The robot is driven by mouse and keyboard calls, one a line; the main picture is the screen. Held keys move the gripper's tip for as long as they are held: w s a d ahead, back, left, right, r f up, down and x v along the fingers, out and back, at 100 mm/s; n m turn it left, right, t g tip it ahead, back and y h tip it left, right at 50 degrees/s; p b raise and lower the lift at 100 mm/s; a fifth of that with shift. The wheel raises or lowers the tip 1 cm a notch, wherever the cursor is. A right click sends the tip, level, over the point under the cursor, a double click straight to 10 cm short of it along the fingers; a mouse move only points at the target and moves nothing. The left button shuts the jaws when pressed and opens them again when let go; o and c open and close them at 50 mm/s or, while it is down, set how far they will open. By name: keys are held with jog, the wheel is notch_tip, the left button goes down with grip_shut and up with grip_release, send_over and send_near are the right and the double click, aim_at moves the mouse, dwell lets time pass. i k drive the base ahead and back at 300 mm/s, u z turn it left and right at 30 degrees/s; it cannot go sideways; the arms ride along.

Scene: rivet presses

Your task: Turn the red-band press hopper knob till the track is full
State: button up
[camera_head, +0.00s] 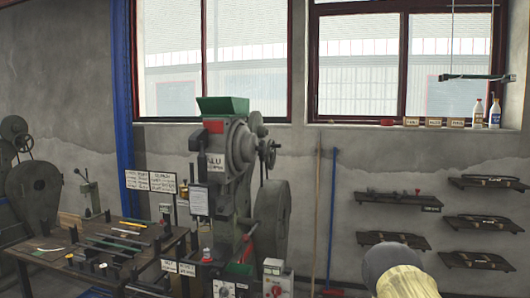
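A grey-green press (215,165) stands in the middle, with a green hopper (222,104) on top. A red patch (214,126) shows on its head just under the hopper; it may be the red band. Small round parts and a handwheel (268,152) sit on the right side of the head. I cannot tell which of them is the hopper knob. The track and its fill are too small to make out. My gripper is not in view; a rounded grey and pale yellow shape at the lower right may be part of my arm.
A workbench (60,262) with bars and tools stands left of the press. Another machine (35,190) is at the far left. Control boxes (277,281) stand at the press's foot. Two poles (316,205) lean on the wall. Shelves (392,240) hang at right, below a sill with bottles (478,112).

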aim_at(261, 148)
jog(key=z, duration=0.35)
jog(key=i, duration=1.05)
jog(key=u, duration=0.55)
